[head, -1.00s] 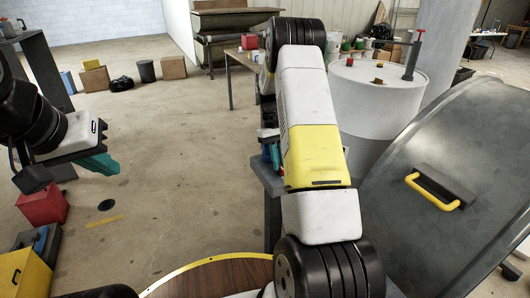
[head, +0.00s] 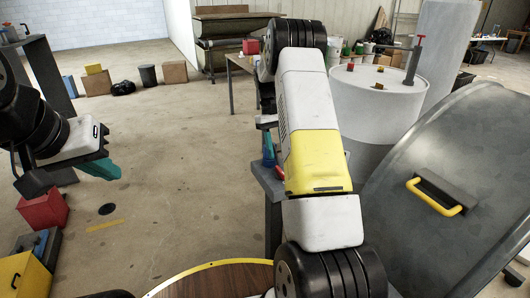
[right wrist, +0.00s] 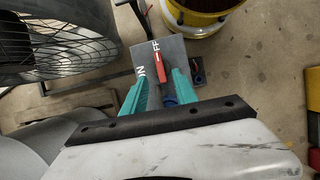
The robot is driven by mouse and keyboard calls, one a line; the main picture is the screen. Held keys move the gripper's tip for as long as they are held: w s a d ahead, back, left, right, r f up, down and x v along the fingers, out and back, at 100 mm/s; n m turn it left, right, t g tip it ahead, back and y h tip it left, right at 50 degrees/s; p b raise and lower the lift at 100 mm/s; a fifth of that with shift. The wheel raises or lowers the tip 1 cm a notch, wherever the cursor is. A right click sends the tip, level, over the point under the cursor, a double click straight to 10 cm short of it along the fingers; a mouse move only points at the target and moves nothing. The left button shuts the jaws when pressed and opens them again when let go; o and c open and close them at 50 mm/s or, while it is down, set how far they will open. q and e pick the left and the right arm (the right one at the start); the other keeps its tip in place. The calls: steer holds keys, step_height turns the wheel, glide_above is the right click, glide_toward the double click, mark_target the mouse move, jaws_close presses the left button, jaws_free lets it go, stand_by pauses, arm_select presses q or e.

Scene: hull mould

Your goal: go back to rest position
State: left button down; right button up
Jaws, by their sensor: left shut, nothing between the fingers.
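My left gripper (head: 103,168) is in the head view at the left, in the air above the floor. Its teal fingers are together and hold nothing. My right arm rises through the middle of the head view and hides most of its own gripper. In the right wrist view, the teal fingers of my right gripper (right wrist: 158,92) are apart. Beyond them is a grey panel (right wrist: 140,62) with ON/OFF lettering and a red lever (right wrist: 160,68). A blue round part (right wrist: 170,101) shows between the fingers; I cannot tell whether they touch it.
A large grey curved panel with a yellow handle (head: 435,196) stands at the right, near a white drum (head: 375,105). A red box (head: 43,210) and a yellow box (head: 25,276) lie at the left. A yellow-rimmed round wooden top (head: 225,280) is in front. The middle floor is open.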

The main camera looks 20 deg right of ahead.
steer(key=shift+v, duration=0.75)
steer(key=shift+r, duration=0.1)
steer(key=s+a+r+t+y, duration=0.1)
steer(key=s+a+r+t, duration=0.15)
steer(key=s+r, duration=0.4)
steer(key=s+a+r+t, duration=0.2)
steer(key=s+a+r, duration=0.15)
steer(key=r, duration=0.65)
steer(key=s+a+r+t+y, duration=0.1)
steer(key=s+a+t, duration=0.2)
steer(key=s, duration=0.6)
steer(key=s+a+r+t, duration=0.2)
steer(key=s+a+t, duration=0.1)
steer(key=s, duration=0.6)
steer(key=shift+s+a+m+y, duration=0.2)
steer(key=shift+a+m+y, duration=0.2)
steer(key=shift+a, duration=0.2)
